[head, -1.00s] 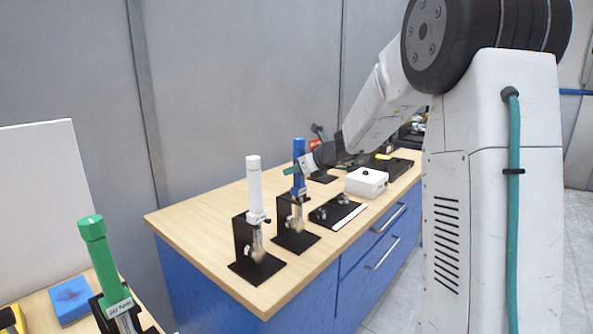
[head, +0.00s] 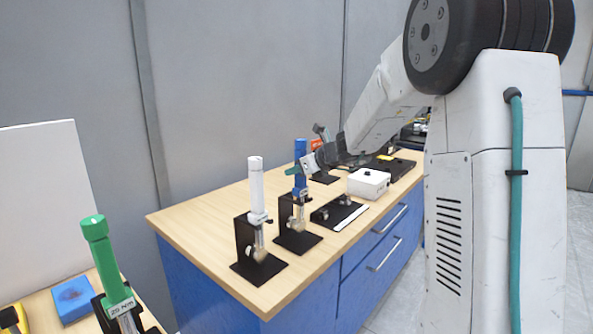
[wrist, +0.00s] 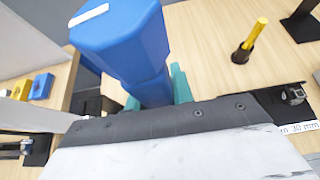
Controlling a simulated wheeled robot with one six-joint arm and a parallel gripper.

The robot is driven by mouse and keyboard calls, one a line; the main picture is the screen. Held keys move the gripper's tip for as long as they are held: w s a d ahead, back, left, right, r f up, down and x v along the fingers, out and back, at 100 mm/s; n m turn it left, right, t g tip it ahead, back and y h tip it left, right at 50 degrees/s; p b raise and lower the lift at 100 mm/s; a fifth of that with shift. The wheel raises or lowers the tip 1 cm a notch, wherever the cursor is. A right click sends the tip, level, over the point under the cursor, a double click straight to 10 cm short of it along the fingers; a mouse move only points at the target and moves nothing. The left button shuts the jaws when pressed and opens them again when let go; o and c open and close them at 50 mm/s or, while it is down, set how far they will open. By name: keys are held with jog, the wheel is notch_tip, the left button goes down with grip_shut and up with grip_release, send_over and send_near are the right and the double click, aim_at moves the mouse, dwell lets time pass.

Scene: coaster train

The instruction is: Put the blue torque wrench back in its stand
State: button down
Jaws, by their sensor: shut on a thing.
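The blue torque wrench (head: 300,150) stands upright at its black stand (head: 299,241) on the wooden bench, with its metal lower end in front of the stand's back plate. I cannot tell whether it is fully seated. My gripper (head: 298,168) is shut on the blue handle from the right, its teal fingers around it. In the wrist view the blue handle (wrist: 118,42) fills the upper left, between the teal fingertips (wrist: 158,92). The wrench's lower part is hidden there.
A white wrench (head: 256,188) stands in a similar black stand just left. A black plate (head: 338,212) and a white box (head: 368,182) lie to the right. A green wrench (head: 103,260) is at the near left. A yellow-handled tool (wrist: 252,38) shows in the wrist view.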

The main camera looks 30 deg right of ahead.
jog(key=shift+f, duration=0.65)
dwell(0.5)
jog(key=c, duration=1.1)
grip_release()
jog(key=shift+f, duration=0.1)
jog(key=shift+f, duration=0.1)
